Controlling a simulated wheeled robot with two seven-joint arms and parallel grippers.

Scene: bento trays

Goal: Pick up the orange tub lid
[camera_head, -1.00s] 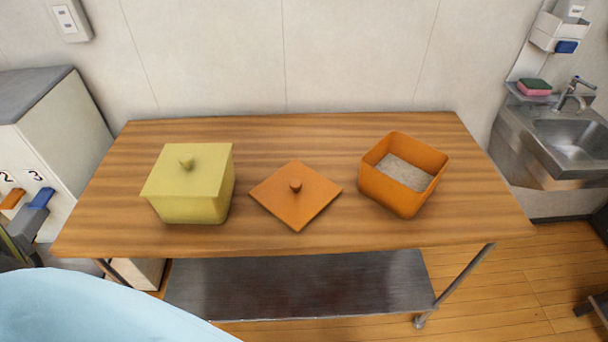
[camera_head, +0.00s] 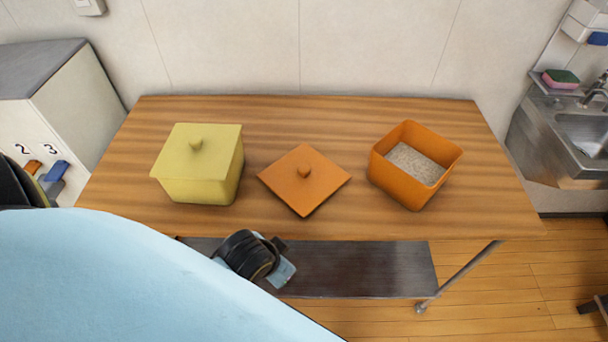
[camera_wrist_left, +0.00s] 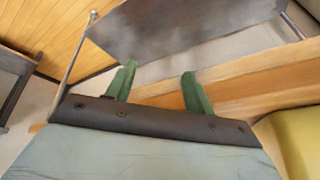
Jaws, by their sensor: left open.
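The orange tub lid (camera_head: 322,184) lies flat on the table, knob up, between the two tubs. The orange tub (camera_head: 397,185) stands open to its right, with pale grainy contents inside. In the head view my left arm reaches in from the lower left, and its dark wrist is in front of the table's front edge, left of and nearer than the lid. The fingers cannot be made out there. In the left wrist view my left gripper (camera_wrist_left: 158,82) has its two green fingers apart with nothing between them. The lid is not in that view. My right gripper is not in view.
A yellow lidded tub (camera_head: 197,184) stands left of the lid and partly shows in the left wrist view (camera_wrist_left: 297,145). The wooden table (camera_head: 300,112) has bare room behind the lid. A dark lower shelf (camera_head: 365,268) sits below. A sink (camera_head: 585,135) stands at right.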

